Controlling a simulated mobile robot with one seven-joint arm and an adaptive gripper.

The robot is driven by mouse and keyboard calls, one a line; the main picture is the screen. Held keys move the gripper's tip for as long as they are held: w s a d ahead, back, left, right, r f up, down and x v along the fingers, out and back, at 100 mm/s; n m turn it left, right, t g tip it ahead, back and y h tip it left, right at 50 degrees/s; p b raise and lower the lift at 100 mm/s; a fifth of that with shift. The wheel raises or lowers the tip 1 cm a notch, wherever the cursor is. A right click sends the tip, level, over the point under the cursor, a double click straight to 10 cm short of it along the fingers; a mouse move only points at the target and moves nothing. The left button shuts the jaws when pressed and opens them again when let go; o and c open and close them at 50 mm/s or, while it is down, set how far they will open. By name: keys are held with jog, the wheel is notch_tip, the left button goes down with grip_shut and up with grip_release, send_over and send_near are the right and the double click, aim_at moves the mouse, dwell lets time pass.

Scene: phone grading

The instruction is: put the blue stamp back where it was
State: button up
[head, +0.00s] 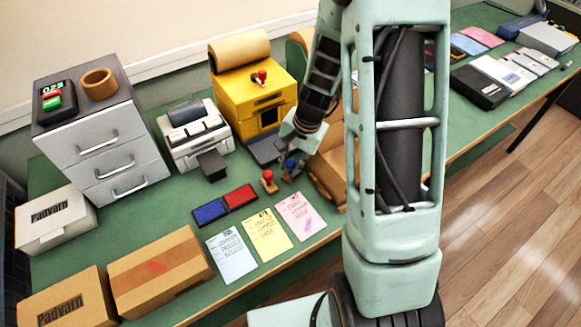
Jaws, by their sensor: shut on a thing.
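The blue stamp (290,165) is at my gripper (290,158), which is shut on it. The stamp looks upright and low over the green table, just right of the red stamp (269,181). I cannot tell whether its base touches the table. The blue ink pad (209,212) and the red ink pad (240,196) lie side by side to the left. My arm hides part of the table to the right.
Blue, yellow and pink slips (267,233) lie in front of the pads. A label printer (195,135) and a yellow machine (250,90) stand behind. Cardboard boxes (160,272) and a grey drawer unit (100,140) are left.

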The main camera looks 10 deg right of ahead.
jog(key=shift+f, duration=0.2)
jog(key=o, duration=0.9)
jog(key=shift+r, duration=0.15)
jog(key=v, duration=1.2)
jog(key=shift+p, duration=0.3)
